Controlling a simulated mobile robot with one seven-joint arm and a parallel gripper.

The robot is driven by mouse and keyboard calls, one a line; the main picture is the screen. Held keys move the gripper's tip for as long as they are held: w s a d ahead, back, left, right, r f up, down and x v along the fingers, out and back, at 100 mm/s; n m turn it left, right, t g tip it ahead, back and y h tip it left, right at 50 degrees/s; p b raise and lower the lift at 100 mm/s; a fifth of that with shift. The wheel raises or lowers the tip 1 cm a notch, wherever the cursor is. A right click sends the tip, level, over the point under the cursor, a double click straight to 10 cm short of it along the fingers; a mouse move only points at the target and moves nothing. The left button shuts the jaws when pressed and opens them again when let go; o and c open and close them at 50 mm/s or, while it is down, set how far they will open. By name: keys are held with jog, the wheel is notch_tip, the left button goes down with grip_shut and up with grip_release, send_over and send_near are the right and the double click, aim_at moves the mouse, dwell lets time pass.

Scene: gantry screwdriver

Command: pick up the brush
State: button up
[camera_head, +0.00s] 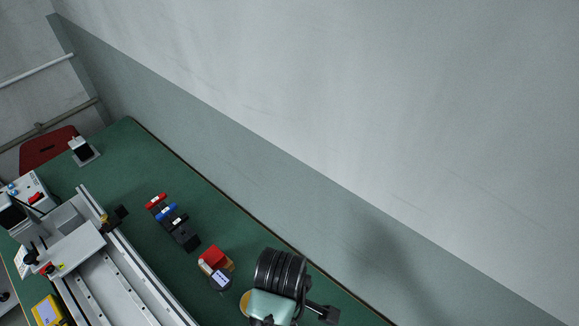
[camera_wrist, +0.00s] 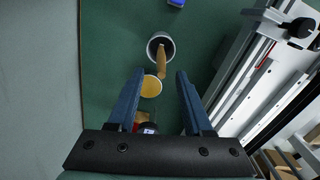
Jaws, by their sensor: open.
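In the wrist view, the brush (camera_wrist: 162,62) shows as a narrow tan wooden piece. It leans out over the rim of a round cup (camera_wrist: 150,51) with a dark inside and a pale rim. My gripper (camera_wrist: 161,72) is open, its two blue fingers spread on either side of the brush's near end in the picture. Nothing is held, and I cannot tell the height gap between fingers and brush. In the head view, my arm hides the brush and cup.
A yellow disc (camera_wrist: 151,87) lies near the brush. A dark labelled jar (camera_head: 221,281) and a red box (camera_head: 213,256) stand left of my arm. Red, blue and black blocks (camera_head: 167,212) lie farther back. A metal gantry rail (camera_head: 130,262) runs along the green table; a wall borders it.

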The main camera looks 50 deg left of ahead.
jog(key=shift+d+f, duration=0.15)
jog(key=shift+f, duration=1.9)
jog(key=shift+d+f, duration=0.15)
jog(key=shift+f, duration=1.9)
grip_shut()
